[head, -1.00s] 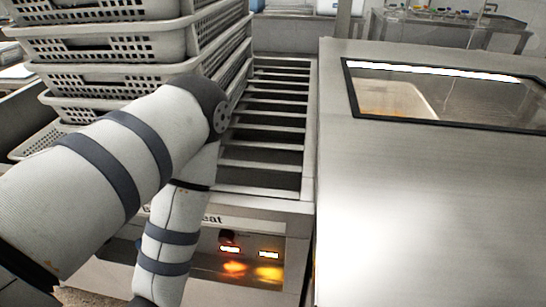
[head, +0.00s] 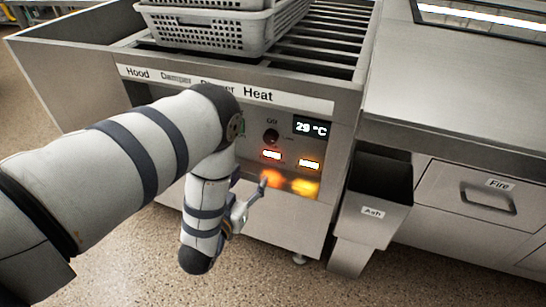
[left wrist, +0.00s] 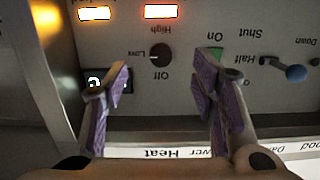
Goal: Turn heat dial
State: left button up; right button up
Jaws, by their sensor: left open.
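The heat dial (head: 271,136) is a small dark round knob on the front panel, under the word Heat. It also shows in the left wrist view (left wrist: 160,56), upside down, with Off, Low and High marked around it. My left gripper (head: 250,196) is below and in front of the panel in the head view. In the left wrist view its two purple-padded fingers (left wrist: 160,82) are apart, with the dial between them in the picture and nothing held. I see no contact with the dial. My right gripper is not in view.
A display (head: 311,127) reads 29 °C beside the dial; lit orange indicators (head: 309,164) sit below. A green switch (left wrist: 215,54) and blue-knobbed lever (left wrist: 295,72) share the panel. Grey baskets (head: 215,32) stand above; an ash bin (head: 372,212) stands right.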

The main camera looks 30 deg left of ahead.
aim_at(269, 139)
pick_arm(q)
jog(key=shift+t, duration=0.5)
jog(key=x, duration=0.4)
jog(key=r+b+x, duration=0.1)
jog(key=x, duration=0.3)
jog(key=r+x, duration=0.1)
jog(key=x, duration=0.4)
jog(key=shift+a+r, duration=0.15)
jog(key=c, duration=1.1)
